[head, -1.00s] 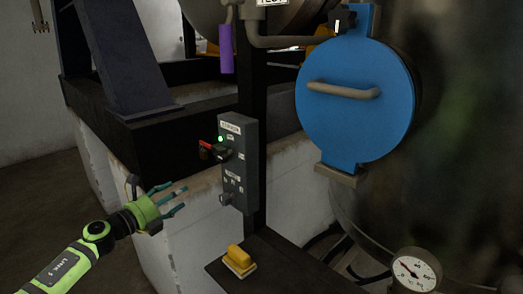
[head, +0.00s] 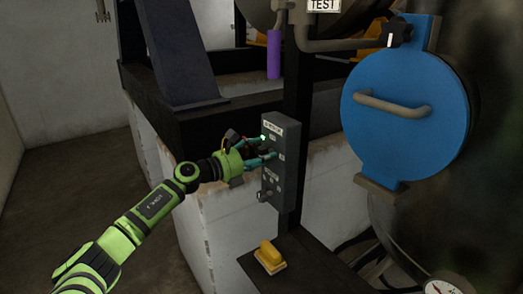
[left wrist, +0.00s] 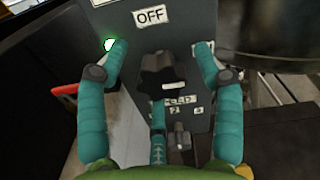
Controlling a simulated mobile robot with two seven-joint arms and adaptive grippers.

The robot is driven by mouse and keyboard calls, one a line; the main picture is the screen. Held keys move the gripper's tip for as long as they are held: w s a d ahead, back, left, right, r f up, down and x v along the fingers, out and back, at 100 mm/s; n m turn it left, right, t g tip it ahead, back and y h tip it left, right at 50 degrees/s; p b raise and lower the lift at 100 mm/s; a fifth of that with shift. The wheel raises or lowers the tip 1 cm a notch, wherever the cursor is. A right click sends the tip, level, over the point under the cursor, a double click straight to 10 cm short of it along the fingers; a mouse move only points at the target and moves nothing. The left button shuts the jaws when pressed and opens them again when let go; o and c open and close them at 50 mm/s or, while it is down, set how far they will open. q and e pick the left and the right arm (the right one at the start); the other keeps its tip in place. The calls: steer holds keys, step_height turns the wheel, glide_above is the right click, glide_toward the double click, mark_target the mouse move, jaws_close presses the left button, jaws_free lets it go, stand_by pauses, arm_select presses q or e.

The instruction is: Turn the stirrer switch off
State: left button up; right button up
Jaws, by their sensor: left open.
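The grey control box (head: 287,160) stands on a dark post in the head view. Its green light (left wrist: 109,43) is lit, and it carries an OFF label (left wrist: 150,16) above a black rotary knob (left wrist: 162,78). My left gripper (head: 268,147) reaches the box's face with its fingers open. In the left wrist view, the spread fingers of my left gripper (left wrist: 160,52) flank the knob, with the third finger below it. I cannot tell whether any finger touches the knob. The gripper hides the knob in the head view. My right gripper is not in view.
A red lever (left wrist: 66,90) sticks out left of the box. A small lower switch (left wrist: 180,138) sits under the knob. A yellow block (head: 269,255) lies on the dark plate below. A blue round hatch (head: 405,105) and a gauge (head: 447,287) are at right.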

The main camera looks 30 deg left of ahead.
arm_select(q)
steer(key=shift+w+d, duration=0.1)
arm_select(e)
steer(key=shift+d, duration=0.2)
arm_select(q)
steer(key=shift+c, duration=0.8)
steer(key=c, duration=1)
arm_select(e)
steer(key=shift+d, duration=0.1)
